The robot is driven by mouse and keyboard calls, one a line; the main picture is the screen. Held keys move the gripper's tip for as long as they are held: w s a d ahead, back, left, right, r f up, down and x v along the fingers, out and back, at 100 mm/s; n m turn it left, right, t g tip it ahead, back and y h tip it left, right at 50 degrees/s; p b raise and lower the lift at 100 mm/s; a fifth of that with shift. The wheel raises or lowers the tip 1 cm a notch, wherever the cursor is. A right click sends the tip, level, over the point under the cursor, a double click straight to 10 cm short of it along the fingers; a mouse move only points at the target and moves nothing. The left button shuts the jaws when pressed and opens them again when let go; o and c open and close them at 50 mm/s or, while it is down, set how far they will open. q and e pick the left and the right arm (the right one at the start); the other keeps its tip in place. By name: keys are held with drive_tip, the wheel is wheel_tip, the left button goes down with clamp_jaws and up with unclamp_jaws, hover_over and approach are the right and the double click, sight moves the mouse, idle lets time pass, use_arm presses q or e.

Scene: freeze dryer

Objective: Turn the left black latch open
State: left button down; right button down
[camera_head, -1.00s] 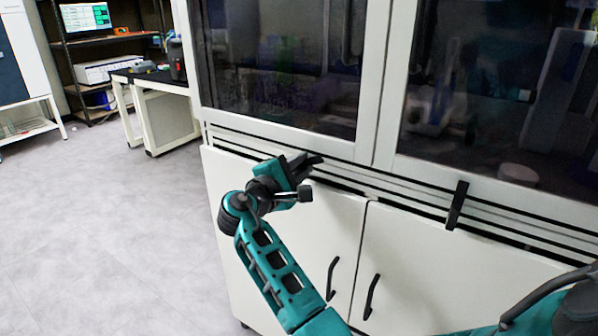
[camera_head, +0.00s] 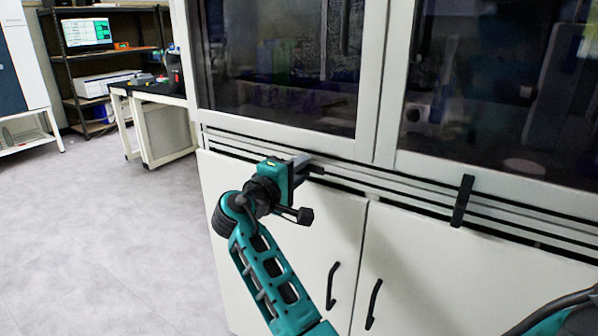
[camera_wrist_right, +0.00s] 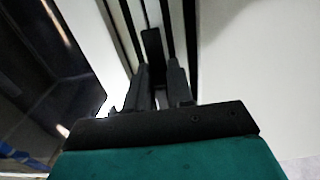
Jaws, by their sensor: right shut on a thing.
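My right gripper (camera_head: 306,167) is at the rail strip below the left glass door. In the right wrist view its two dark fingers (camera_wrist_right: 160,78) are close together, shut on the left black latch (camera_wrist_right: 152,44). The latch sticks out past the fingertips and lies roughly along the rails there. In the head view my gripper mostly hides it; only a dark end shows beside the fingers. The right black latch (camera_head: 463,201) stands upright across the rails farther right. My left gripper is not in view.
The glass doors (camera_head: 280,70) rise above the rails (camera_head: 400,190). White cabinet doors (camera_head: 330,215) with black handles (camera_head: 333,285) are below. Open grey floor (camera_head: 100,240) lies to the left. A side table (camera_head: 165,125) and shelves with a monitor (camera_head: 87,31) stand farther back.

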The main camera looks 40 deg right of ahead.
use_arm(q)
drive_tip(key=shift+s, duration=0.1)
use_arm(e)
drive_tip(key=c, duration=1.1)
unclamp_jaws()
